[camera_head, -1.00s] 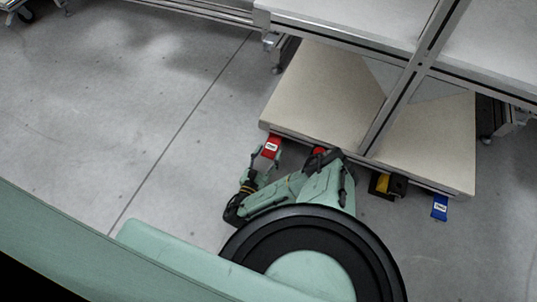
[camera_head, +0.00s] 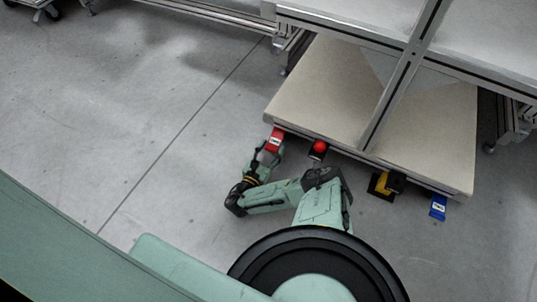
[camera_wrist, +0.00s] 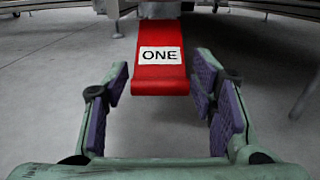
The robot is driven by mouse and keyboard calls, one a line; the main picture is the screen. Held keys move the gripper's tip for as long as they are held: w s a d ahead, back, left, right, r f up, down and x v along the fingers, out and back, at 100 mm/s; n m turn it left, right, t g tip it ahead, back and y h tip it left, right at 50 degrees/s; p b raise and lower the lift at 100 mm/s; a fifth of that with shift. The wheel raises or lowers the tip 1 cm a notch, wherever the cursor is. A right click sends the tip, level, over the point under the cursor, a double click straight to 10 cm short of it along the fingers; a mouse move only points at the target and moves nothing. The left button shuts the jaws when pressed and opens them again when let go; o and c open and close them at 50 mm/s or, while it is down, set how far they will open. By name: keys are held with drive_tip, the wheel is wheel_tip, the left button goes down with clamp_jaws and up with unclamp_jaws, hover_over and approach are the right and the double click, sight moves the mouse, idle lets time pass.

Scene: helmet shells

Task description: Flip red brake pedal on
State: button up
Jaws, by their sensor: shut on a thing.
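The red brake pedal (camera_head: 276,136) hangs at the front left edge of the cart's lower shelf. In the wrist view the red pedal (camera_wrist: 160,77) carries a white "ONE" label and slopes down towards my camera.
Along the same shelf (camera_head: 327,92) edge are a red button (camera_head: 319,147), a yellow-and-black device (camera_head: 382,185) and a blue pedal (camera_head: 438,207). An upright metal post (camera_head: 400,85) crosses the shelf. The grey floor (camera_head: 120,110) to the left is clear.

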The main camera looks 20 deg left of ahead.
drive_tip(key=shift+s+f, duration=0.35)
drive_tip(key=shift+f, duration=0.15)
drive_tip(key=o, duration=1.3)
drive_tip(key=shift+f, duration=0.1)
drive_tip(key=o, duration=0.4)
drive_tip(key=shift+w+r, duration=0.15)
drive_tip(key=shift+r, duration=0.05)
drive_tip(key=shift+r, duration=0.1)
drive_tip(key=shift+w+r, duration=0.1)
drive_tip(key=shift+r, duration=0.45)
wheel_tip(320, 180, up, 9)
drive_tip(key=shift+f, duration=0.1)
